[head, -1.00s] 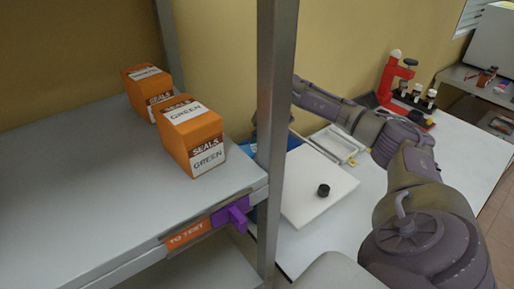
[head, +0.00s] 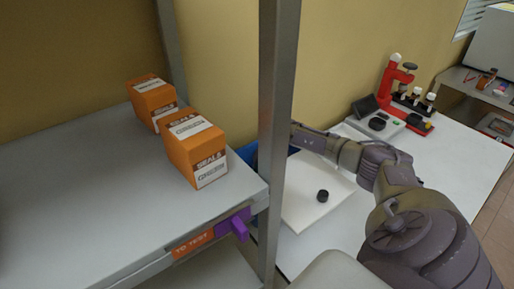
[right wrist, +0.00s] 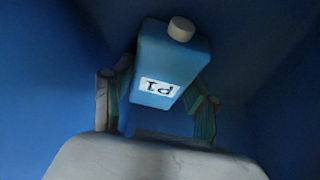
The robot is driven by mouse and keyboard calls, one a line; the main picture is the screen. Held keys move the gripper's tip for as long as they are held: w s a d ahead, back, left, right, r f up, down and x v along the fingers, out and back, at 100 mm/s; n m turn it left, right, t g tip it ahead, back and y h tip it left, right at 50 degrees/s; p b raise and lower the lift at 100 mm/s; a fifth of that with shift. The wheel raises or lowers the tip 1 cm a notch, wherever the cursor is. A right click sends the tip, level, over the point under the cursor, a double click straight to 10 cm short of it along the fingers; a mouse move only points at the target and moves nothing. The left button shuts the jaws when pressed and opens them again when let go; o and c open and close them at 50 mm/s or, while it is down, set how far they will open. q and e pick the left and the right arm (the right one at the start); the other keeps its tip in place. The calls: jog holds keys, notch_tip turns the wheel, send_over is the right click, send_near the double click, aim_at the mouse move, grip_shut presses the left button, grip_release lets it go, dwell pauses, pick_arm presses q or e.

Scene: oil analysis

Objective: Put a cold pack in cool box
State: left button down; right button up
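The cold pack (right wrist: 165,60) is a blue bottle-like block with a pale cap and a white label. It shows in the right wrist view, tilted between the fingers of my right gripper (right wrist: 158,108). The fingers flank it closely and appear shut on it. Blue walls of what looks like the cool box (right wrist: 40,95) surround both. In the head view only bits of this blue box (head: 247,153) show around the shelf post. My right forearm reaches toward it, and the right gripper is hidden there behind the post. My left gripper is out of view.
A grey shelf (head: 80,190) with two orange seal boxes (head: 195,150) (head: 153,102) fills the left. Its metal post (head: 277,130) stands before the blue box. On the white table are a white board (head: 305,205), a black cap (head: 322,196) and a red stand (head: 393,85).

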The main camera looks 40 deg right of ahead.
jog(key=shift+o, duration=0.4)
jog(key=shift+d+r, duration=0.15)
jog(key=shift+r, duration=0.1)
jog(key=b+v, duration=0.1)
jog(key=v, duration=0.6)
jog(key=shift+b, duration=0.4)
